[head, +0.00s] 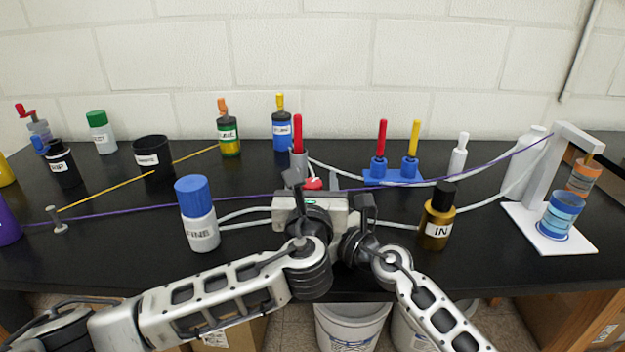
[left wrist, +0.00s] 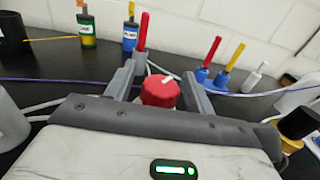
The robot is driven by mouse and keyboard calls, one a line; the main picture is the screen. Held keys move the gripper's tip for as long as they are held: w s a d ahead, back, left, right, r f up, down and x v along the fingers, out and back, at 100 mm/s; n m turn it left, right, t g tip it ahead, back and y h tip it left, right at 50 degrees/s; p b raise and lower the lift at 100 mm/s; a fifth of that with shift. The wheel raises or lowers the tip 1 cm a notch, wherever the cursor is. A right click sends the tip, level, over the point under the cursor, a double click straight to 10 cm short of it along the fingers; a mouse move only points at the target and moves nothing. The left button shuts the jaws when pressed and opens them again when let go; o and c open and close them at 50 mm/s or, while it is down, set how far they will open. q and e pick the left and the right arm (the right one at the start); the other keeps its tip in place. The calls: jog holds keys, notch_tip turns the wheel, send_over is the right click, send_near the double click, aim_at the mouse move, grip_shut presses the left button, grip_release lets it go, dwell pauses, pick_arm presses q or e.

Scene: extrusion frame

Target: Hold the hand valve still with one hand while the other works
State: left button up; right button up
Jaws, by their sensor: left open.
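A red knob (head: 313,184) with a white mark, seemingly the hand valve, sits low at the middle of the black bench. It is close and clear in the left wrist view (left wrist: 160,91). My left gripper (head: 314,178) is open, with one grey finger on each side of the knob. In the left wrist view, its fingers (left wrist: 162,80) stand apart with gaps beside the knob, and its pale body hides what is below. My right arm reaches in from the lower right and its wrist is close to the left one. Its fingertips are hidden.
A white bottle with a blue lid (head: 202,225) stands left of the grippers; an amber IN bottle (head: 437,225) stands right. Behind are a red-handled grey post (head: 298,148) and a blue two-handled block (head: 393,176). Pale tubes and a purple cord (head: 130,212) cross the bench.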

pick_arm(q)
jog(key=shift+w, duration=0.4)
jog(key=c, duration=1)
jog(key=shift+h, duration=0.3)
